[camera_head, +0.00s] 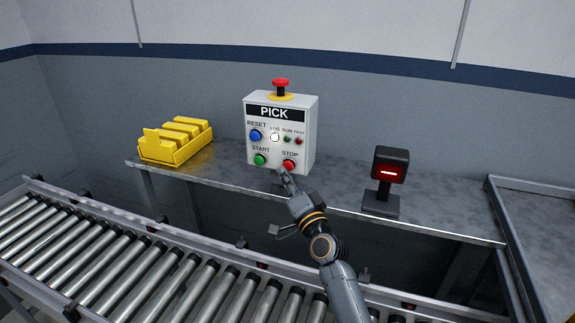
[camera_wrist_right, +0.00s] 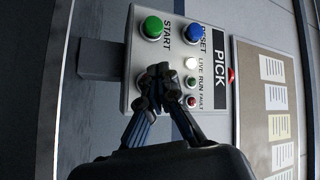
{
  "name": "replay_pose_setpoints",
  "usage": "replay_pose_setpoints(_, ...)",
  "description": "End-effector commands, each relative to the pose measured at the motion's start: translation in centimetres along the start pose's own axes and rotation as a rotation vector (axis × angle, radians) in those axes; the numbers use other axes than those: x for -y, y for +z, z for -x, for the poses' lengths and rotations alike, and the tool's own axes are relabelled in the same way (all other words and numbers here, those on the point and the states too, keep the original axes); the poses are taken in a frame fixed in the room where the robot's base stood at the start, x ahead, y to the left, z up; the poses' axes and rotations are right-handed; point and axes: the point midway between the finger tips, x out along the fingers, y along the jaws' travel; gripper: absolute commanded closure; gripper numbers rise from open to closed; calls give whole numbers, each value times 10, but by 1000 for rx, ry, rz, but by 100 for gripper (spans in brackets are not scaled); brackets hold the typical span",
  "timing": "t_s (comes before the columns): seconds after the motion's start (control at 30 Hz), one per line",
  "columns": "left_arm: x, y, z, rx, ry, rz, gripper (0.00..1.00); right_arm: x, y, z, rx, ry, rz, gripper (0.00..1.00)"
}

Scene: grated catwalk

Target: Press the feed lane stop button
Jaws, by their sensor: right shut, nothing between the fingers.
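The grey control box (camera_head: 270,142) labelled PICK stands on a metal shelf in the head view, and it also shows turned sideways in the wrist view (camera_wrist_right: 136,52). Its red STOP button (camera_head: 289,164) is at the lower right of the face, beside the green START button (camera_head: 260,159). My right gripper (camera_head: 283,175) is shut and empty, with its tips just below the STOP button in the picture. In the right wrist view the closed fingertips (camera_wrist_right: 160,80) cover the STOP area. I cannot tell whether they touch the button. My left gripper is out of view.
The blue RESET button (camera_head: 256,135) and small lamps sit above on the box, with a red mushroom button (camera_head: 281,84) on top. A yellow bin (camera_head: 175,142) stands left, a scanner (camera_head: 388,167) right. A roller conveyor (camera_head: 140,262) runs in front.

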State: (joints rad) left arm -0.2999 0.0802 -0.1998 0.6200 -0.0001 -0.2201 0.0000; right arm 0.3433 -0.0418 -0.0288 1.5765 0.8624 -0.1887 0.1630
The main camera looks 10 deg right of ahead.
Motion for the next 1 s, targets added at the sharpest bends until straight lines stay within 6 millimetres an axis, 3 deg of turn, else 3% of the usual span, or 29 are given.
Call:
replay_pose_setpoints(0.33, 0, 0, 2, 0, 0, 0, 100, 2, 2, 2, 0, 0, 0, 100)
replay_pose_setpoints(0.73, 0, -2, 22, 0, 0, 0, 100, 22, 20, 28, 1, 1, 0, 100)
replay_pose_setpoints(1.0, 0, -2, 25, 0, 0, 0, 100, 26, 26, 36, 0, 0, 0, 100)
